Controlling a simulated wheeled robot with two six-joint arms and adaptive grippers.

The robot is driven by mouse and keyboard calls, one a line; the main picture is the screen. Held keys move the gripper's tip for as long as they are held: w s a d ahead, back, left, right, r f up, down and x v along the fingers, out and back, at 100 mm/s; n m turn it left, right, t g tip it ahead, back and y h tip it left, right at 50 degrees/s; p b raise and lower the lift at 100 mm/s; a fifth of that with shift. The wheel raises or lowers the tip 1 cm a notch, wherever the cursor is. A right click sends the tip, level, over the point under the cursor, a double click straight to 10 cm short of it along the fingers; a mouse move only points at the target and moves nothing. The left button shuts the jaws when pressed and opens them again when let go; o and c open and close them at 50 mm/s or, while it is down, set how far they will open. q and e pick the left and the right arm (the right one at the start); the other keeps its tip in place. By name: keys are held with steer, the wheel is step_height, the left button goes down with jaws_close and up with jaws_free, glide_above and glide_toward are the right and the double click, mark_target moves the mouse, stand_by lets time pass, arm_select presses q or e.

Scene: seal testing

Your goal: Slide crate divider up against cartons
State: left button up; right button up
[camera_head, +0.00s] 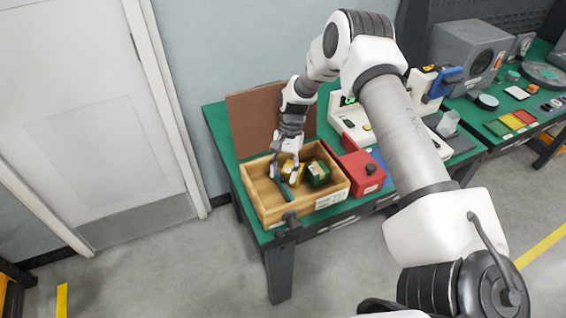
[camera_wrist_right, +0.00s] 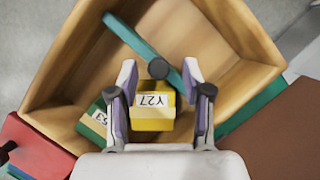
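The wooden crate (camera_head: 254,203) stands open-topped on the green table. The green carton (camera_head: 318,174) is also in the head view. My left gripper is not in view.
A red box (camera_head: 362,174) stands right beside the crate, and a brown board (camera_head: 262,122) stands behind it. Test equipment (camera_head: 470,52) fills the table farther right. The crate's left part is bare.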

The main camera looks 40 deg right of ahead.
steer(key=v, duration=1.2)
